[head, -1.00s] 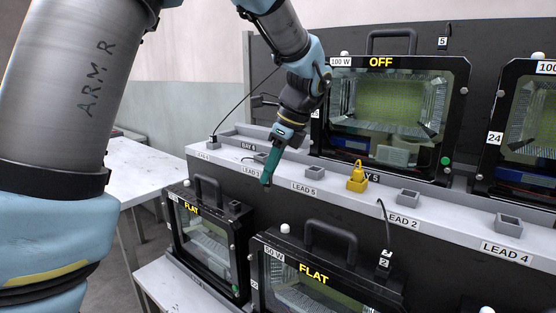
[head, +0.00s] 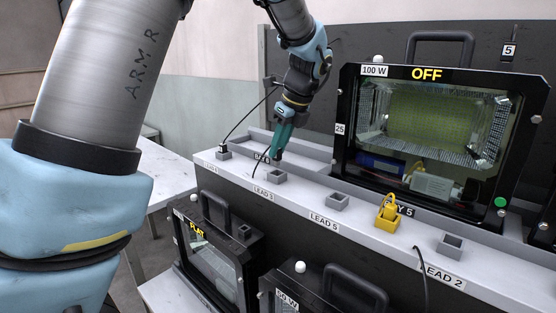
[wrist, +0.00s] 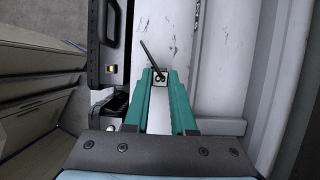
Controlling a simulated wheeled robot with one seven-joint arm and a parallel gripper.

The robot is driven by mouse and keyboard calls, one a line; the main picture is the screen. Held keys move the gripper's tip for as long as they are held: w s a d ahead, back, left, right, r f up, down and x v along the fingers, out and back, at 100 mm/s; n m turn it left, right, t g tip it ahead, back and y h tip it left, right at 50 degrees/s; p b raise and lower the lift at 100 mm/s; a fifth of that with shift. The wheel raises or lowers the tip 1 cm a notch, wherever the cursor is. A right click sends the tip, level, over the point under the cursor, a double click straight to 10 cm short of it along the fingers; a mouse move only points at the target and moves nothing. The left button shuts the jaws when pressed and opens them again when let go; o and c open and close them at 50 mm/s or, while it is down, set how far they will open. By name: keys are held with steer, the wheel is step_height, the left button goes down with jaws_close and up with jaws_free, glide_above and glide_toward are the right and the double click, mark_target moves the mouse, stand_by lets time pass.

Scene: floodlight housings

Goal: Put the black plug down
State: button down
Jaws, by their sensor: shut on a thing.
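My gripper (head: 278,154) is shut on the black plug (wrist: 160,76), whose small dark end and short stub of cable show between the teal fingertips in the wrist view. In the head view the plug is mostly hidden by the fingers, and a thin dark cable hangs from them. The gripper is over the grey ledge (head: 304,208), close above and behind an empty grey holder (head: 277,176) near the LEAD 3 label (head: 263,193). I cannot tell whether the plug touches anything.
A yellow plug (head: 388,211) stands in a holder to the right. Empty holders (head: 338,201) and (head: 450,243) sit along the ledge. Another dark plug (head: 223,150) is at the far left. A floodlight marked OFF (head: 430,130) stands behind, and one marked FLAT (head: 208,255) below.

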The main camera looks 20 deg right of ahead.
mark_target(280, 158)
steer(key=shift+f+p, duration=0.35)
steer(key=shift+f, duration=1.65)
steer(key=shift+f, duration=0.1)
steer(key=c, duration=0.8)
jaws_free()
steer(key=shift+o, duration=0.2)
steer(key=b+v, duration=0.2)
steer(key=v, duration=1)
steer(key=w+a+f+n+g, duration=0.1)
steer(key=a+f+n, duration=0.45)
steer(key=a, duration=0.25)
steer(key=w+a+f+n+g, duration=0.1)
steer(key=a+f+n, duration=0.3)
steer(key=a+n, duration=0.4)
steer(key=s+a+f+n+h, duration=0.1)
steer(key=s+a+f+n, duration=0.3)
steer(key=a+n, duration=0.4)
steer(key=s+a+f+n+h, duration=0.1)
steer(key=s+a+f+n, duration=0.3)
steer(key=a+n, duration=0.4)
steer(key=shift+s+a+f, duration=0.3)
steer(key=shift+a+f, duration=0.2)
steer(key=shift+a, duration=0.2)
